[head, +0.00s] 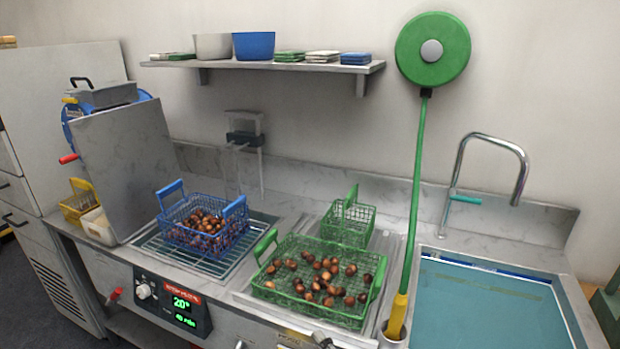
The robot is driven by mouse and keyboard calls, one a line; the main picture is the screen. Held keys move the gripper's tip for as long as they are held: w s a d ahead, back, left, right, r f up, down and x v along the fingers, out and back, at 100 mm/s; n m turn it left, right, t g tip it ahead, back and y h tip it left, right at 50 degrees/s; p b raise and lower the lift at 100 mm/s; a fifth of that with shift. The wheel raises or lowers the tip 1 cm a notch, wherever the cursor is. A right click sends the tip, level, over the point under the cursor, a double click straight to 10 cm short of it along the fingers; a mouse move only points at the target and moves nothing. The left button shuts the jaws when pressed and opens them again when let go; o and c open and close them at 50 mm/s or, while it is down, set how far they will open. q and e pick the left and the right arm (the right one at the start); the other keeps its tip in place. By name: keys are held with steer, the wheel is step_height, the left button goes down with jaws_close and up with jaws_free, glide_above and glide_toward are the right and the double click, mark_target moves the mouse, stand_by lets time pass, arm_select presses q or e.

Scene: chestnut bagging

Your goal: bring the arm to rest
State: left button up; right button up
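Neither of my grippers shows in the head view, and no part of an arm can be made out. A blue wire basket (172,236) holding many brown chestnuts (212,222) stands on a rack at the left of the counter. A larger green wire basket (262,287) with chestnuts (330,272) spread over its bottom stands at the centre front. A small green wire basket (349,222) stands behind it and looks empty.
A sink (490,305) with a curved faucet (490,140) is at the right. A green hose (417,190) hangs from a round reel (432,50) to a yellow nozzle (396,317). A grey upright panel (125,165) stands left. A shelf (270,65) with bowls hangs above.

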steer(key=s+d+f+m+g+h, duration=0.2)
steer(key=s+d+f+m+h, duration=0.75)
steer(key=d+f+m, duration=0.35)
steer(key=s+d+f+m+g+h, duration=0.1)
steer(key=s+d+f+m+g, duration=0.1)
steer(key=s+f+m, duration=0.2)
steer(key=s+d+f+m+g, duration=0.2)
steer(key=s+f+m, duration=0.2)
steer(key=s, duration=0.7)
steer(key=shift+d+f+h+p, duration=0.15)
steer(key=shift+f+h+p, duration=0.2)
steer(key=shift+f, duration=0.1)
